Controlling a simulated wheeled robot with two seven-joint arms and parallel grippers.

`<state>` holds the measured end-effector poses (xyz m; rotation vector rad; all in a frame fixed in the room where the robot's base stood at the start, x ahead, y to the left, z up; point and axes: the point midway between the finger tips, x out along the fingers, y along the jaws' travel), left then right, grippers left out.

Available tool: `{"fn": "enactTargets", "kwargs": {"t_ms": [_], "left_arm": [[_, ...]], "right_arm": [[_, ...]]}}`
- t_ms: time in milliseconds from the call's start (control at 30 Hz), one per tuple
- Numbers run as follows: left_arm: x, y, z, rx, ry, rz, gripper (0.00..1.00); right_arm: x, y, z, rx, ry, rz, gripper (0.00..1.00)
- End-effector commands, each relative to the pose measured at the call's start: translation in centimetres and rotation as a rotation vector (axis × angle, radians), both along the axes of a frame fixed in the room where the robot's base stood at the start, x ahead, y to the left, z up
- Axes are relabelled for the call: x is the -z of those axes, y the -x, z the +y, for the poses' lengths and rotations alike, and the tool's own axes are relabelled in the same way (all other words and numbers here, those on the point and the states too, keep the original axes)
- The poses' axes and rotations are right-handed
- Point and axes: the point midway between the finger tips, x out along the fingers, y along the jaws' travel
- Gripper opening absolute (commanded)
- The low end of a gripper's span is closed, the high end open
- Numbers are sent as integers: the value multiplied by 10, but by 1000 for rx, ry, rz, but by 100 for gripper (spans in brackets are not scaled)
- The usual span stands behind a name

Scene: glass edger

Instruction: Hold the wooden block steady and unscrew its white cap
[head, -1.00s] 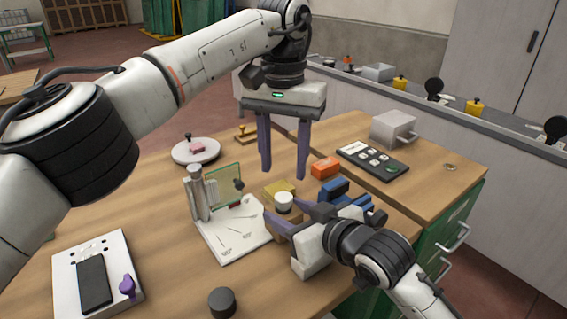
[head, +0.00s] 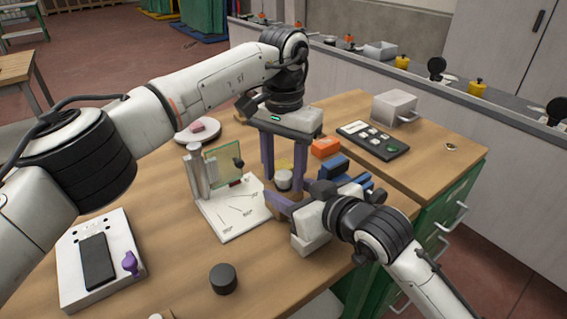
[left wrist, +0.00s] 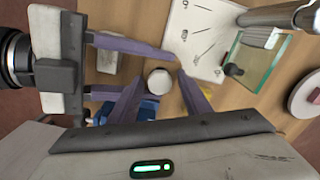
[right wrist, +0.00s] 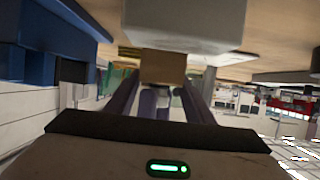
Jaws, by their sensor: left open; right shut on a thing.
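The white cap (head: 284,180) sits near the front of the work area on the bench. In the left wrist view the cap (left wrist: 159,82) is round and lies between the fingers of my left gripper (head: 283,175), which is open and points down with a finger on each side. My right gripper (head: 284,198) comes in low from the right, below the cap. In the right wrist view its fingers are shut on the brown wooden block (right wrist: 162,68). In the head view the block is mostly hidden by fingers and cap.
A white base plate (head: 233,220) with a glass pane (head: 226,160) stands close on the left. Blue bins (head: 340,172) and an orange box (head: 326,147) crowd the right. A black puck (head: 223,278) lies in front. The bench between puck and plate is clear.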

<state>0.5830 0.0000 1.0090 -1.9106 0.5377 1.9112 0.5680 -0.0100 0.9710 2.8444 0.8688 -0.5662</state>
Motion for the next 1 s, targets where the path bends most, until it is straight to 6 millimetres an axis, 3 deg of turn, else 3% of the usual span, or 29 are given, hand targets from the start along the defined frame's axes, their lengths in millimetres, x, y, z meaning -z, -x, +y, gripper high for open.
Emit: {"fn": "enactTargets", "kwargs": {"t_ms": [167,400,533,767,1000], "left_arm": [[0,0,0,0,0,0,42],[0,0,0,0,0,0,2],[0,0,0,-45,0,0,1],[0,0,0,-276,0,-2,1],[0,0,0,-295,0,-2,1]], "right_arm": [[0,0,0,0,0,0,0],[0,0,0,0,0,0,0],[0,0,0,0,0,0,0],[0,0,0,0,0,0,0],[0,0,0,0,0,0,0]]}}
